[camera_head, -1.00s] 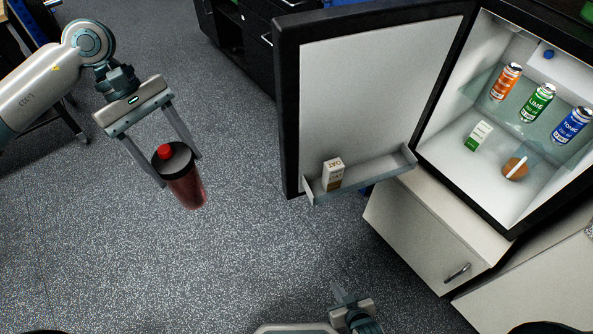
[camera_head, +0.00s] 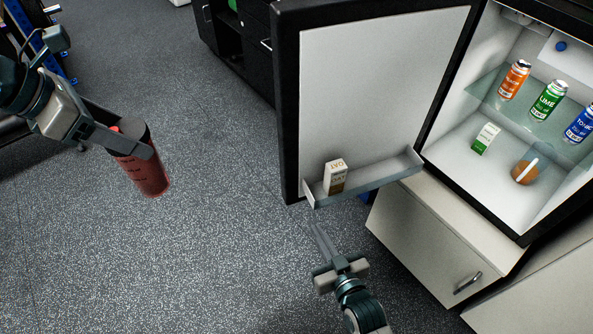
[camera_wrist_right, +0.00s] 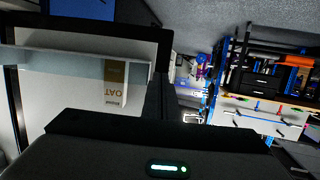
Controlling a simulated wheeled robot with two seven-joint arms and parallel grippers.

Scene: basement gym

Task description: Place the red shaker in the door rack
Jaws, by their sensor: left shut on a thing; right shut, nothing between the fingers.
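The red shaker (camera_head: 146,172), with a dark lid, is held slightly tilted above the floor at the left of the head view. My left gripper (camera_head: 136,146) is shut around its upper part. The door rack (camera_head: 370,181) is a grey tray low on the inside of the open fridge door (camera_head: 375,90), right of the shaker and well apart from it. It also shows in the right wrist view (camera_wrist_right: 70,64). An oat carton (camera_head: 336,177) stands at the rack's left end. My right gripper (camera_head: 322,240) is shut and empty, just below the rack in the picture.
The open fridge holds an orange can (camera_head: 514,79), a green can (camera_head: 547,100), a blue can (camera_head: 580,124), a small carton (camera_head: 486,138) and a brown round item (camera_head: 525,171). A cabinet (camera_head: 430,240) stands under it. Rack space right of the oat carton is free.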

